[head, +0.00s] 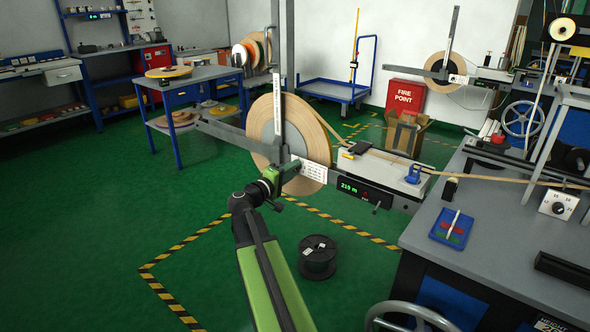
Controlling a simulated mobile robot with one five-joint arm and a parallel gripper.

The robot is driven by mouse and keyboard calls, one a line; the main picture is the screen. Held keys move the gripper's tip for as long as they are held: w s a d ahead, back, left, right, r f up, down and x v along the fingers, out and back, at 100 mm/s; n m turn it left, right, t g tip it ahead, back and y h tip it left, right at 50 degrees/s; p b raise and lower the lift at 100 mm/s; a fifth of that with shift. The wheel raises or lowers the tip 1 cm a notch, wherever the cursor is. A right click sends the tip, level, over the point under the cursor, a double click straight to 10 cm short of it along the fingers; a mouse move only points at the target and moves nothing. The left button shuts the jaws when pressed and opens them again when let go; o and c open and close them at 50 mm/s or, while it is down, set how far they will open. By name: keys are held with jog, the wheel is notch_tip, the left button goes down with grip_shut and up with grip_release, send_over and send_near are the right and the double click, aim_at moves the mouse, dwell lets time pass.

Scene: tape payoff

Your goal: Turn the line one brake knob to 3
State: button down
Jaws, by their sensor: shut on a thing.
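My gripper (276,184) is at the near side of the tape payoff stand, at the hub of the large tan tape reel (311,124). Its jaws are shut on what looks like the brake knob, which the gripper almost wholly hides. The knob's pointer and setting cannot be read. A white label plate (310,168) with small dark print sits on the stand just right of the gripper; the print is too small to read.
A grey box with a green "210 m" display (349,188) stands right of the reel. Tan tape (480,178) runs right over the grey bench (490,240). A black spool (318,258) lies on the floor below. A second reel (447,72) stands farther back. Green floor at left is clear.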

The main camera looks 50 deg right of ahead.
jog(key=shift+a+m, duration=0.1)
jog(key=shift+m, duration=0.5)
jog(key=c, duration=1.2)
grip_release()
jog(key=shift+o, duration=0.2)
jog(key=s+a, duration=0.1)
jog(key=a, duration=1.6)
jog(key=shift+s+a+f, duration=0.15)
jog(key=shift+s, duration=0.1)
